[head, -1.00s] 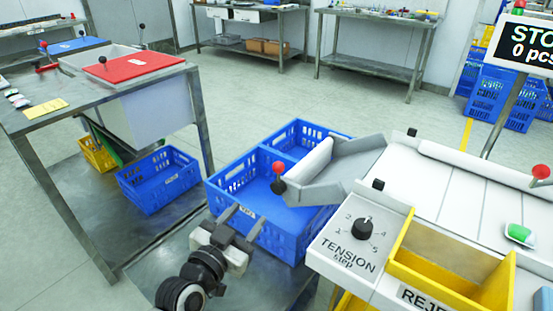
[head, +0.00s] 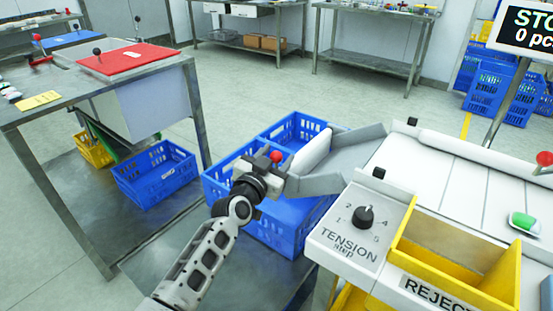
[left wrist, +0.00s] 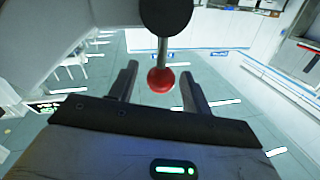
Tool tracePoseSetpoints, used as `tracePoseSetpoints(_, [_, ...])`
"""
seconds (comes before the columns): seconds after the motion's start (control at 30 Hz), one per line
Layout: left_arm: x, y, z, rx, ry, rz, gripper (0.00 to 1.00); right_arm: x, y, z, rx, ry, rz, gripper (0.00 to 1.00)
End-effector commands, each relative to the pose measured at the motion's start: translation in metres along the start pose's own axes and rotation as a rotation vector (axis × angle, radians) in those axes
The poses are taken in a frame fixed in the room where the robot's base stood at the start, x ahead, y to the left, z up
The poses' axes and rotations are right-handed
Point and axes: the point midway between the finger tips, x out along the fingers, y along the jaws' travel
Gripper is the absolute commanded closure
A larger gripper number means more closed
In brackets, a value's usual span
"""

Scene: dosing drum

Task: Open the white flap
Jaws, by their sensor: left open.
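The white flap (head: 312,153) is a pale, rounded panel at the left end of the grey metal chute (head: 352,155), over the blue crate. It leans at a slant. A lever with a red ball knob (head: 276,157) stands at the chute's lower left end. My left gripper (head: 273,162) is open at this lever and hides its lower part. In the left wrist view the red ball (left wrist: 161,80) hangs on a metal rod from a black hub (left wrist: 165,14), between the two spread fingers (left wrist: 160,74). I see no grip on it. My right gripper is out of view.
A divided blue crate (head: 283,237) stands below the chute. To the right are the tension dial (head: 363,217), a yellow reject bin (head: 440,277) and a white conveyor (head: 455,180). A metal table (head: 70,110) stands at the left. Floor between is open.

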Motion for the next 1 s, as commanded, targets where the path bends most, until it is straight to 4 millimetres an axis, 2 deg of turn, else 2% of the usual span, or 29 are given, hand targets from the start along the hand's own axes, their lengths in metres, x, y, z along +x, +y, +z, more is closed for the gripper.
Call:
tracePoseSetpoints(0.37, [0.0063,-0.0002,-0.0004,0.0,0.0,-0.001,0.51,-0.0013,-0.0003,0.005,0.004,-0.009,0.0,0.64])
tracePoseSetpoints(0.53, [0.0061,-0.0002,-0.0003,0.0,0.0,-0.001,0.96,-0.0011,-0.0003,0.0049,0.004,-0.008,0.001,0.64])
tracePoseSetpoints(0.57, [0.0061,-0.0002,-0.0003,-0.001,0.0,-0.001,1.0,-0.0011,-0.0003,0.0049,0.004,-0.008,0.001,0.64])
tracePoseSetpoints(0.77, [0.0058,0.0005,-0.0001,0.01,0.002,-0.001,1.0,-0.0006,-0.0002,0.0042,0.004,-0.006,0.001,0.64])
tracePoseSetpoints(1.0, [0.0043,0.0072,-0.0004,0.1,0.019,-0.003,1.0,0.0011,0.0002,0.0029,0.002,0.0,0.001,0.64])
